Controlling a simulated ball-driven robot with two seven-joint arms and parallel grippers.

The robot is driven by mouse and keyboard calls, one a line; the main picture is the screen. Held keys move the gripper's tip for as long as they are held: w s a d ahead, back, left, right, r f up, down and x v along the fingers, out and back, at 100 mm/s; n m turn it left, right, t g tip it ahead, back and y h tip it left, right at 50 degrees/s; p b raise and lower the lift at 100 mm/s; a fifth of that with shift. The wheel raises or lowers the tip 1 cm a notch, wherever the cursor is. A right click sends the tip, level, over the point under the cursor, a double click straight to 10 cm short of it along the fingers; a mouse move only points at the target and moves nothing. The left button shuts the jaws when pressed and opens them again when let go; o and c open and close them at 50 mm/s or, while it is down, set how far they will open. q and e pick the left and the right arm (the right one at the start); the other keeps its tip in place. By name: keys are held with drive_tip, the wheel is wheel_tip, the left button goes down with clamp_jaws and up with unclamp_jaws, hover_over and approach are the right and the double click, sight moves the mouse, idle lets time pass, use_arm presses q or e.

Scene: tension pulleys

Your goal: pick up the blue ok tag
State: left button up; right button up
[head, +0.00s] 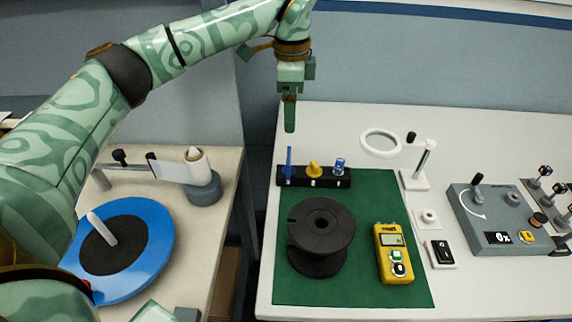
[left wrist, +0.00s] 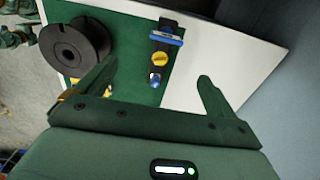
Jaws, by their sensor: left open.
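The blue tag (head: 289,163) stands upright at the left end of a black rack (head: 325,183) at the back of the green mat. In the left wrist view the tag (left wrist: 166,40) shows near the top of the rack; any lettering is too small to read. A yellow piece (head: 314,169) and a second blue piece (head: 339,165) sit in the same rack. My left gripper (head: 290,128) points down above and apart from the tag in the head view. In the left wrist view its fingers (left wrist: 157,75) are spread with nothing between them. My right gripper is not in view.
A black spool (head: 321,235) and a yellow meter (head: 393,253) are on the green mat (head: 360,290). A ring magnifier (head: 381,143) and a grey control box (head: 495,222) are to the right. A blue disc (head: 150,250) is on the left table, across a gap.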

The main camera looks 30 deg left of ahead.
sight(289, 156)
use_arm(q)
drive_tip(key=f+b, duration=0.1)
drive_tip(key=f, duration=0.3)
drive_tip(key=f+b, duration=0.1)
drive_tip(key=f, duration=0.3)
drive_tip(key=w+f+b, duration=0.1)
drive_tip(key=f, duration=0.3)
drive_tip(key=shift+a+f, duration=0.3)
drive_tip(key=shift+a, duration=0.1)
drive_tip(key=f, duration=0.1)
drive_tip(key=f+b, duration=0.1)
drive_tip(key=f, duration=0.3)
drive_tip(key=shift+a+f+b, duration=0.25)
drive_tip(key=shift+b, duration=0.05)
drive_tip(key=shift+r, duration=0.1)
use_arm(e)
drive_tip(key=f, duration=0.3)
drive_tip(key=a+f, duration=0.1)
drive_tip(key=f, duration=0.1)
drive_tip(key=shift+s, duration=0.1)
use_arm(q)
drive_tip(key=c, duration=1)
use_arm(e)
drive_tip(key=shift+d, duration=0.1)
